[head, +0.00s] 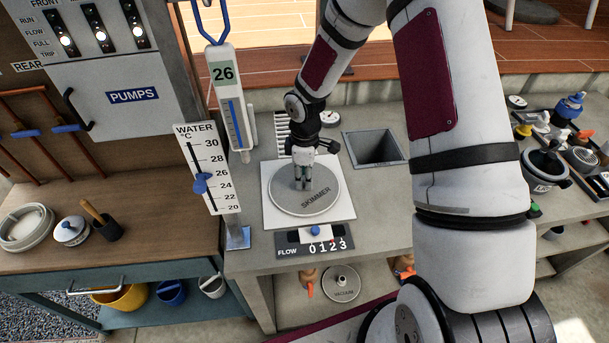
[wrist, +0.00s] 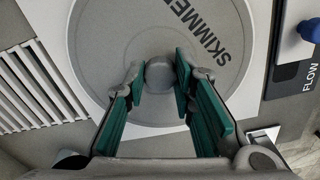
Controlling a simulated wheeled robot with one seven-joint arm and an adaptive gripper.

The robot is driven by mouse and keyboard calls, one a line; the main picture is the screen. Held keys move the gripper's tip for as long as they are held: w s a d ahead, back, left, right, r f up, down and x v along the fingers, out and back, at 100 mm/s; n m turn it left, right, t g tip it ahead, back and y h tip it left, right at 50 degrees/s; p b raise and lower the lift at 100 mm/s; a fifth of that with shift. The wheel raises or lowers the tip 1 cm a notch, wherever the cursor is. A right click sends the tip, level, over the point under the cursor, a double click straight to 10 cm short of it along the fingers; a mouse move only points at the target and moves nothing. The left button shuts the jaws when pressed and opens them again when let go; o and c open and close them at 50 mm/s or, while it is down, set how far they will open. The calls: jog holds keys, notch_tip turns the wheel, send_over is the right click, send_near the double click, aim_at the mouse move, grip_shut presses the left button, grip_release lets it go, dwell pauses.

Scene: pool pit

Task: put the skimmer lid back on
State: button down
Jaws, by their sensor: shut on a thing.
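The skimmer lid (head: 322,203) is a round grey disc marked SKIMMER. It lies flat, as far as I can see, within the white square frame (head: 272,220) on the grey counter. I cannot tell whether it is fully seated or slightly raised. My gripper (head: 303,184) points down over the lid. In the wrist view, its green-padded fingers are shut on the round grey knob (wrist: 158,75) at the middle of the lid (wrist: 205,25). The lid covers any opening beneath it.
A slotted grate (head: 283,128) and an open square well (head: 375,149) are behind and right. Another disc (head: 341,282) lies below.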

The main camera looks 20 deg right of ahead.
jog(key=c, duration=1.3)
grip_release()
jog(key=shift+o, duration=1)
jog(key=shift+r+p, duration=0.7)
jog(key=shift+r, duration=1.75)
jog(key=shift+r, duration=0.15)
jog(key=shift+r+p, duration=0.55)
jog(key=shift+r, duration=1.3)
